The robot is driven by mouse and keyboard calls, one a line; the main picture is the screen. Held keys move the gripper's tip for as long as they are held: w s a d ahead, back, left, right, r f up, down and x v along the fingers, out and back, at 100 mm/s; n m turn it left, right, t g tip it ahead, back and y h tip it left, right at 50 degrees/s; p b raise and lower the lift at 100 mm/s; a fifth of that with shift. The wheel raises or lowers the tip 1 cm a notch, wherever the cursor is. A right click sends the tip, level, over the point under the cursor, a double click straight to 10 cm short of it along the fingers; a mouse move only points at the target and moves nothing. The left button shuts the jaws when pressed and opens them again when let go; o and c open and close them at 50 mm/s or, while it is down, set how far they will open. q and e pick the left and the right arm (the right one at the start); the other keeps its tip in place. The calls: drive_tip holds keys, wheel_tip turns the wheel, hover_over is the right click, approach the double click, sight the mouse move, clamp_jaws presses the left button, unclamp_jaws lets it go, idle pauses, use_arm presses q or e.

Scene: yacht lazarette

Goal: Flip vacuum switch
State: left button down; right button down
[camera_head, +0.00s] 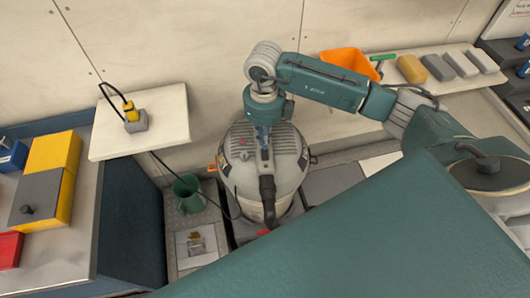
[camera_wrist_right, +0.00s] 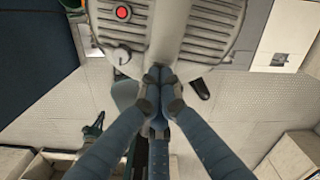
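The vacuum (camera_head: 290,172) is a round, pale canister with a grey ribbed top and a black hose at its front. My right gripper (camera_head: 264,138) points down over its top, near the middle. In the right wrist view, the fingertips of this gripper (camera_wrist_right: 158,74) are together with nothing visible between them, in front of the pale vacuum top (camera_wrist_right: 165,30). A round red button (camera_wrist_right: 122,12) in a grey surround lies up and left of the fingertips. I cannot tell whether the fingertips touch the vacuum. My left gripper is not in view.
A white shelf (camera_head: 160,140) at left holds a yellow plug on a grey block, its black cord running toward the vacuum. A green cup (camera_head: 188,192) stands left of the vacuum.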

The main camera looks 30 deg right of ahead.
drive_tip(key=shift+f+b, duration=0.65)
drive_tip(key=shift+f, duration=0.1)
idle(0.8)
drive_tip(key=shift+r, duration=0.15)
drive_tip(key=shift+r+p, duration=0.75)
drive_tip(key=shift+r, duration=0.15)
wheel_tip(320, 180, up, 5)
drive_tip(key=p, duration=0.2)
drive_tip(key=shift+p, duration=0.35)
